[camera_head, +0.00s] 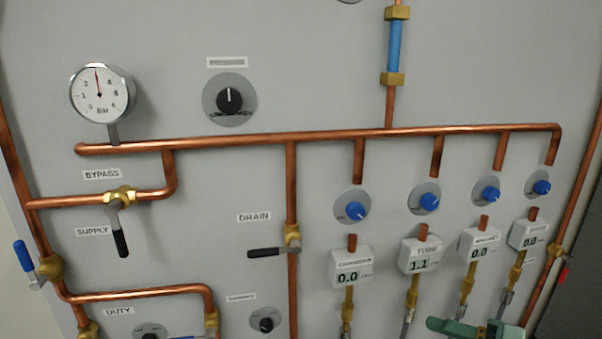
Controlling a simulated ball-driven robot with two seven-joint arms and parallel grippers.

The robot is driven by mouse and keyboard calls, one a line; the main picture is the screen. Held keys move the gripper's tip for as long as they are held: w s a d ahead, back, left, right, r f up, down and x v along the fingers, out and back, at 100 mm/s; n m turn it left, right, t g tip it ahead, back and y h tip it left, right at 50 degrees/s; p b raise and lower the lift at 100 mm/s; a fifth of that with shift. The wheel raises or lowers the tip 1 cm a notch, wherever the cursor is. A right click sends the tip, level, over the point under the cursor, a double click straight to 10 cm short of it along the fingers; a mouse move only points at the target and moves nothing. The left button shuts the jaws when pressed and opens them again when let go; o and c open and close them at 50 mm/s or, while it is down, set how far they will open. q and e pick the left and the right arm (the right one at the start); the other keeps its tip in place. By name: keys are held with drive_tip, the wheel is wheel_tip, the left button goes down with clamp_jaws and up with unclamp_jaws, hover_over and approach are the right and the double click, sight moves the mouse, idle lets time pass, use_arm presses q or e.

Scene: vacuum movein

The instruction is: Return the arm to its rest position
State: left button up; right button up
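A green part at the bottom edge, right of centre, looks like my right gripper (472,330). Only its top shows, in front of the lower panel below the small displays. Whether its fingers are open or shut, and whether they hold anything, cannot be seen. My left gripper is not in view. No other arm link shows clearly.
A grey panel (330,80) carries copper pipes (330,135), a round gauge (100,93), a black knob (229,101) and a drain valve (291,238). Blue knobs (356,211) and displays (351,267) line the right. A bypass valve (119,197) has a dark lever.

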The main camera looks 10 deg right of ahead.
drive_tip(key=s+a+f+n+h, duration=0.3)
drive_tip(key=a+f+n+h, duration=0.2)
drive_tip(key=a+f+n, duration=0.6)
drive_tip(key=s+d+f+n+g+h, duration=0.2)
drive_tip(key=s+d+f+g+h, duration=0.2)
drive_tip(key=s+d+h, duration=0.6)
wheel_tip(320, 180, down, 36)
drive_tip(key=s+a+g+y+b, duration=0.2)
drive_tip(key=g+b, duration=0.1)
drive_tip(key=b, duration=0.7)
drive_tip(key=s+f+m+g+b, duration=0.1)
drive_tip(key=s+f+b, duration=0.3)
drive_tip(key=s+f, duration=0.6)
drive_tip(key=s+f+m+g+y+b, duration=0.1)
drive_tip(key=s+f+b, duration=0.4)
drive_tip(key=s+f, duration=0.5)
wheel_tip(320, 180, down, 6)
drive_tip(key=shift+s+r+m+g+y, duration=0.1)
drive_tip(key=shift+s+m+g+y, duration=0.25)
drive_tip(key=shift+m+g, duration=0.35)
